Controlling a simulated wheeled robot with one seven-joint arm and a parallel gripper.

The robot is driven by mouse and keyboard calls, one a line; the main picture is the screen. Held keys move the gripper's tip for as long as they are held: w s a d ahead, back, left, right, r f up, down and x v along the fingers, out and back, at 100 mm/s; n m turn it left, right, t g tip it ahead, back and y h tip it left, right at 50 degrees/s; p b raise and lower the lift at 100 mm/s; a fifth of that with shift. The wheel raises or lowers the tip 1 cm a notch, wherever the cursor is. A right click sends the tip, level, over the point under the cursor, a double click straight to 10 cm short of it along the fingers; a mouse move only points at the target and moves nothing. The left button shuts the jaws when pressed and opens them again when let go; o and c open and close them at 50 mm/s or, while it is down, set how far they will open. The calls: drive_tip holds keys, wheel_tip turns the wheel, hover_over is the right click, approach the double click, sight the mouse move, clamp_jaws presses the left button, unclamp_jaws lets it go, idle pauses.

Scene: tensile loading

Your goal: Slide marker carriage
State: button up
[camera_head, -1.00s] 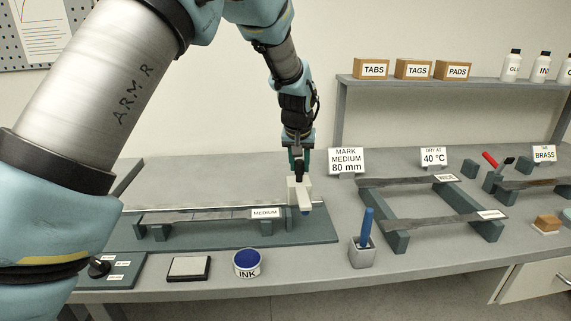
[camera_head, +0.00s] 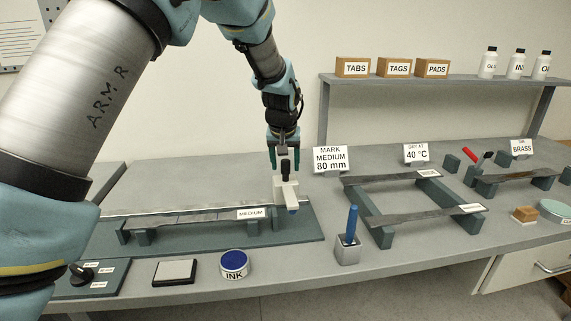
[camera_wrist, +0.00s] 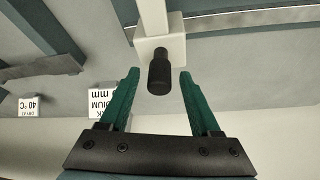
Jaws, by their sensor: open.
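The white marker carriage (camera_head: 287,196) sits at the right end of the pale rail (camera_head: 165,209) on the teal-grey fixture board. Its black knob (camera_head: 286,169) stands up towards my gripper. A blue tip shows under the carriage. My gripper (camera_head: 285,160) is open above it. In the wrist view, the knob (camera_wrist: 159,74) lies between and slightly beyond the fingertips (camera_wrist: 158,76), with clear gaps on both sides. The white carriage block (camera_wrist: 160,47) is behind the knob. A grey strip labelled MEDIUM (camera_head: 190,218) lies on supports along the rail.
An ink pot (camera_head: 234,264), a pad (camera_head: 174,272) and a knob panel (camera_head: 90,278) stand in front of the board. A holder with a blue pen (camera_head: 348,248) stands to the right. Strips on a drying rack (camera_head: 380,232) and several signs are farther right.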

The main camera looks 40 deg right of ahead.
sight(284, 189)
drive_tip(key=b+v, duration=0.3)
drive_tip(key=v, duration=0.7)
drive_tip(key=shift+r, duration=0.3)
drive_tip(key=shift+s+a, duration=0.1)
drive_tip(key=shift+s, duration=0.05)
drive_tip(key=w+a+f+n+y, duration=0.1)
drive_tip(key=w+a+f+n, duration=0.2)
drive_tip(key=a, duration=1.1)
drive_tip(key=w+a+f+n+y, duration=0.1)
drive_tip(key=w+a+f, duration=0.3)
drive_tip(key=a, duration=0.9)
drive_tip(key=s+a+f+n, duration=0.1)
drive_tip(key=s+a, duration=0.2)
drive_tip(key=a, duration=0.4)
drive_tip(key=s+a+f+n+g, duration=0.1)
drive_tip(key=s+a+f, duration=0.1)
drive_tip(key=a, duration=0.5)
drive_tip(key=s+a+f+n, duration=0.1)
drive_tip(key=s+a, duration=0.3)
drive_tip(key=a, duration=0.4)
drive_tip(key=shift+f+n+g+y, duration=0.3)
drive_tip(key=shift+f+y, duration=0.1)
